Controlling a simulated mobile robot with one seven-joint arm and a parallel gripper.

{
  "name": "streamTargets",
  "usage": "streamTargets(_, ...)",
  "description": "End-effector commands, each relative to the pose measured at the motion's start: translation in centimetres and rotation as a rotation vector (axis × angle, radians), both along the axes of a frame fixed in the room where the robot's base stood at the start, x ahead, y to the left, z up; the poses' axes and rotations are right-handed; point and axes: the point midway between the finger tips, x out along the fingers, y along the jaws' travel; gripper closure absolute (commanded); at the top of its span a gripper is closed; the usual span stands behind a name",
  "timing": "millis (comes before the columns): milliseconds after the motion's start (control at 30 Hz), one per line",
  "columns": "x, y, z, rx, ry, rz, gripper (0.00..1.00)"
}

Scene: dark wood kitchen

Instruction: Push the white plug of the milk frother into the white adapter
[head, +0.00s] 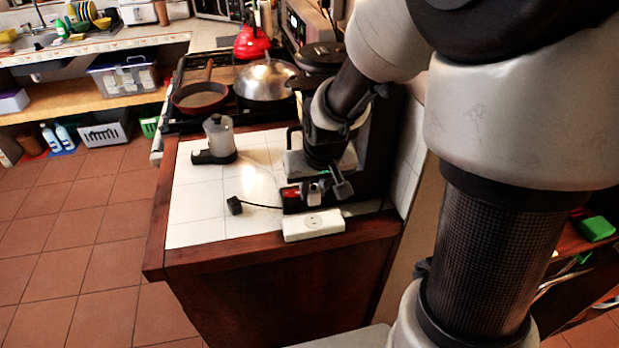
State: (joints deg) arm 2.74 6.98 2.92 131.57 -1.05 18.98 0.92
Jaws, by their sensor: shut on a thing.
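The milk frother (219,137), a pale jug on a dark base, stands on the white tiled counter. A thin pale cord runs from its side toward my gripper. My gripper (318,188) points down in front of the black coffee machine. It is shut on a small white piece, which looks like the white plug (313,187); the fingers partly hide it. The white adapter (313,225), a block with sockets on top, lies at the counter's front edge. The gripper is above and just behind the adapter, and the plug appears apart from it.
A black plug (234,205) on a black cord lies on the tiles left of the adapter. The black coffee machine (375,170) stands close behind and right of the gripper. A stove with a pan (200,97) and a domed lid (266,78) is behind. The counter's left front is clear.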

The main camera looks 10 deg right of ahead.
Motion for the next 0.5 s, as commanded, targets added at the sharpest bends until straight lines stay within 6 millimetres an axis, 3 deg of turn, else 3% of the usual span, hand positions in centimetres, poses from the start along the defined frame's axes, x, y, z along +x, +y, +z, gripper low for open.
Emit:
streamTargets(267,0.0,0.0,-0.8,0.000,0.000,-0.001,0.97)
streamTargets(500,0.0,0.0,-2.8,0.000,0.000,0.000,0.97)
